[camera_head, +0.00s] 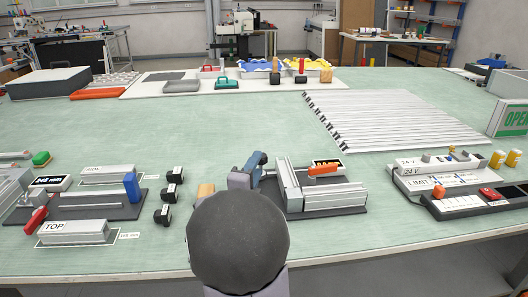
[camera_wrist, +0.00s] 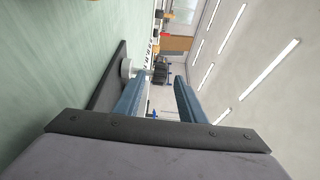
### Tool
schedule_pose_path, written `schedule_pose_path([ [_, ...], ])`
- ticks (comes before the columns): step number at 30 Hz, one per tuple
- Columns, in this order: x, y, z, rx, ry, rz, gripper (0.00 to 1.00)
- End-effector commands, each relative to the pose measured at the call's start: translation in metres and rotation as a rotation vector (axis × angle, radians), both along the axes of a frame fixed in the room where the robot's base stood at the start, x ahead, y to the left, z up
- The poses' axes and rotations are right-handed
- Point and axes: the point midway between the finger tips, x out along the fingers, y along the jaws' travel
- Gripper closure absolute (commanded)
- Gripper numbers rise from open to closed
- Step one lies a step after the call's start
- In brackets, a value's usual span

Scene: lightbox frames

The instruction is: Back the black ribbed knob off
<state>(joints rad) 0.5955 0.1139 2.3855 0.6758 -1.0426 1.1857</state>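My gripper (camera_head: 250,170) is at the left end of the clamp fixture (camera_head: 325,197), a pale metal rail and block on a dark base plate. In the wrist view its two blue fingers (camera_wrist: 159,82) are apart, with a gap between them. The black ribbed knob (camera_wrist: 160,71) shows in that gap, at or just beyond the fingertips. In the head view my arm and gripper hide this knob.
Several loose black parts (camera_head: 168,192) lie left of my arm, beside another fixture (camera_head: 80,205). A wooden block (camera_head: 205,190) is close to my gripper. An orange-handled piece (camera_head: 324,169) lies over the clamp fixture. Long pale rails (camera_head: 400,120) lie behind; the green mat left of them is clear.

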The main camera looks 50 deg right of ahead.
Motion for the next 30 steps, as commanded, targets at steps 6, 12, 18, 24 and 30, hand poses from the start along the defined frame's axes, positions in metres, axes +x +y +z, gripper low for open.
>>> schedule_pose_path([
  [6, 0.014, -0.036, 0.000, 0.001, -0.001, -0.003, 0.63],
  [12, 0.026, -0.063, 0.000, 0.001, -0.001, -0.001, 0.63],
  [18, 0.033, -0.078, 0.001, 0.001, -0.002, -0.001, 0.63],
  [24, 0.035, -0.082, 0.000, 0.001, -0.001, 0.000, 0.63],
  [30, 0.035, -0.082, 0.000, 0.001, -0.001, 0.001, 0.63],
])
